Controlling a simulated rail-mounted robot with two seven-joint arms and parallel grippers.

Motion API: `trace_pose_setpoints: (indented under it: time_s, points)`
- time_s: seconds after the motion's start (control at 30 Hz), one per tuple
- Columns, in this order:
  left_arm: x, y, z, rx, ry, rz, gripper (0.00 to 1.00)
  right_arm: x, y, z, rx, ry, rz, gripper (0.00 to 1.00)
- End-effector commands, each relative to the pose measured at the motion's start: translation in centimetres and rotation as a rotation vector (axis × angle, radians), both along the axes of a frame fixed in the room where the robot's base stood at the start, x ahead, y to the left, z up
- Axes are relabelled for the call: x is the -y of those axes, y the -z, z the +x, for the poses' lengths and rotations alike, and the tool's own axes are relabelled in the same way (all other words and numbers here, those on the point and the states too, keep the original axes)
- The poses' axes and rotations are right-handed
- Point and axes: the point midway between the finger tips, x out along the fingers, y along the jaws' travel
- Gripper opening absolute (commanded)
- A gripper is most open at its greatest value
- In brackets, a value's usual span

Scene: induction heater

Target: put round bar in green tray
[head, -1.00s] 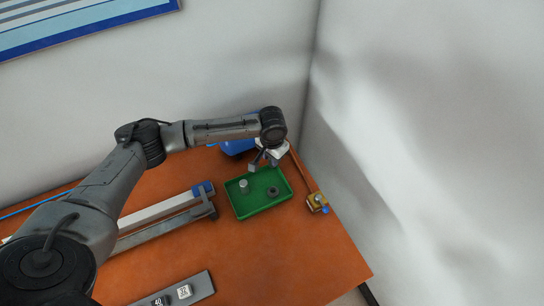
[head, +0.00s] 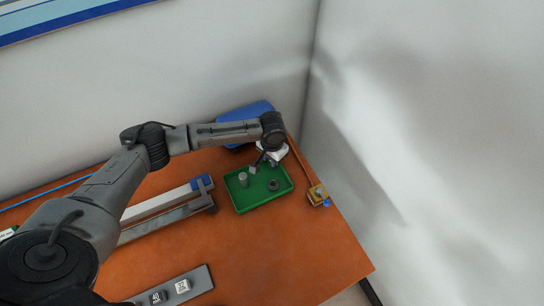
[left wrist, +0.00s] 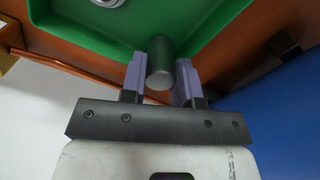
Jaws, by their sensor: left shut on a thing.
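The round bar (left wrist: 160,65), a plain grey cylinder, sits between the purple finger pads in the left wrist view. My left gripper (head: 254,170) is shut on it, low over the back part of the green tray (head: 262,206); the tray also shows in the left wrist view (left wrist: 225,25). In the head view a short grey cylinder (head: 243,180) shows in the tray's left part, right beside the fingertips. I cannot tell whether it is the held bar. A dark ring (head: 273,185) lies in the tray's right part. My right gripper is not in view.
A blue box (head: 245,112) stands behind my forearm. A brass block (head: 318,194) with a copper rod lies right of the tray, near the wall. A long metal clamp-like rail (head: 170,216) lies left of it. The orange table's front right is clear.

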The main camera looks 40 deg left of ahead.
Motion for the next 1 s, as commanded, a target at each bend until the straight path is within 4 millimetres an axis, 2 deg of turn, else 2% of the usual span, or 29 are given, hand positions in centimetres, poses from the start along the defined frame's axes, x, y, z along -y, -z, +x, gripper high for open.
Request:
trace_pose_setpoints:
  time_s: [0.03, 0.07, 0.37, 0.67, 0.77, 1.0]
  points:
    - [0.0, -0.1, 0.0, 0.001, 0.000, 0.000, 0.00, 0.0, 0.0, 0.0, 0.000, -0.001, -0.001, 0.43]
    - [0.0, -0.1, 0.0, 0.001, 0.000, 0.000, 0.30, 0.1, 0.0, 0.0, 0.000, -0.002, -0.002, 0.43]
    - [0.0, 0.0, 0.0, 0.000, 0.000, 0.000, 0.58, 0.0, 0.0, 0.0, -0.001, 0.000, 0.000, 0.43]
    - [0.0, -0.3, 0.0, 0.000, 0.000, 0.000, 0.59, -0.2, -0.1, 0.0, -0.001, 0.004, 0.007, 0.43]
    - [0.0, -1.4, 0.0, 0.002, 0.000, -0.001, 0.59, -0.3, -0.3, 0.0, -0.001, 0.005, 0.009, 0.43]
    - [0.0, -6.0, 0.1, 0.003, 0.000, 0.000, 0.59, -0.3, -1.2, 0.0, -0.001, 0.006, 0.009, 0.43]
